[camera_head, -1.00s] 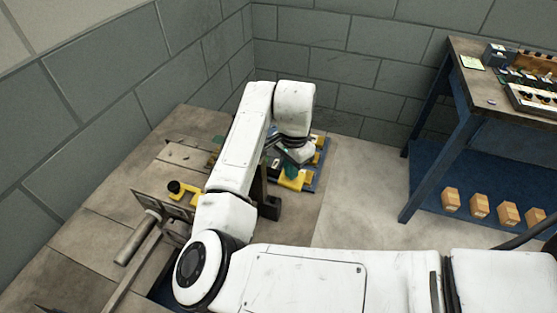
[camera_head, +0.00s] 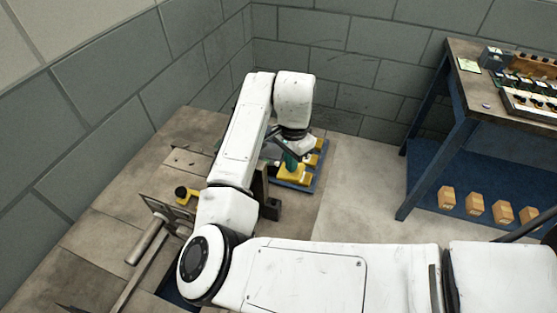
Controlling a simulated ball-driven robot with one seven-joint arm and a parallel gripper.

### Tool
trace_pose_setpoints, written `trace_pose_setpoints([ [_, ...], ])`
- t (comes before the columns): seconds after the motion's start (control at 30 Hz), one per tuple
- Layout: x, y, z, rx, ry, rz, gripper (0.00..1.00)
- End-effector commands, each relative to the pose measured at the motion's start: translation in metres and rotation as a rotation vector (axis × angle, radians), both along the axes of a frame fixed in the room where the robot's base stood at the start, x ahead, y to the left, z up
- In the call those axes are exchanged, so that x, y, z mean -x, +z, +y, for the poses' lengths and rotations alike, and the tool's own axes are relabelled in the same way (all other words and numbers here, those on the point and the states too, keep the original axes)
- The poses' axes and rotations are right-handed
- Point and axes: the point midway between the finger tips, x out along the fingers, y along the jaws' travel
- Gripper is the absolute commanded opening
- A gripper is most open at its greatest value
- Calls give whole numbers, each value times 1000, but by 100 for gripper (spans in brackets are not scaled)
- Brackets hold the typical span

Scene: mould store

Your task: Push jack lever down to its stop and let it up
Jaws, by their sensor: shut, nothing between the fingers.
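My gripper (camera_head: 296,147) hangs at the end of my arm, pointing down over the low blue-edged tray (camera_head: 305,186) with yellow blocks (camera_head: 293,172). It is small and partly hidden by my wrist; it is shut and empty. A green upright piece (camera_head: 290,162) stands just below it; I cannot tell whether they touch. I cannot make out the jack lever for certain. A grey round bar (camera_head: 147,238) lies slanting beside a long rail at the lower left, well apart from my gripper. My arm hides much of the middle of the bench.
A black and yellow piece (camera_head: 186,194) sits left of my arm. A dark upright block (camera_head: 269,208) stands right of it. A blue-legged table (camera_head: 480,115) at right holds trays, with several cartons (camera_head: 473,206) on its lower shelf. The pale floor between is clear.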

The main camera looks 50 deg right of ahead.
Motion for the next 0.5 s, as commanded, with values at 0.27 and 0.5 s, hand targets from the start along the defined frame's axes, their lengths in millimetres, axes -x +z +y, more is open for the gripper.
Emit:
trace_pose_setpoints([
  [0.27,1,21,-2,3,-3,2,0],
  [0.5,1,36,-1,4,-3,2,0],
])
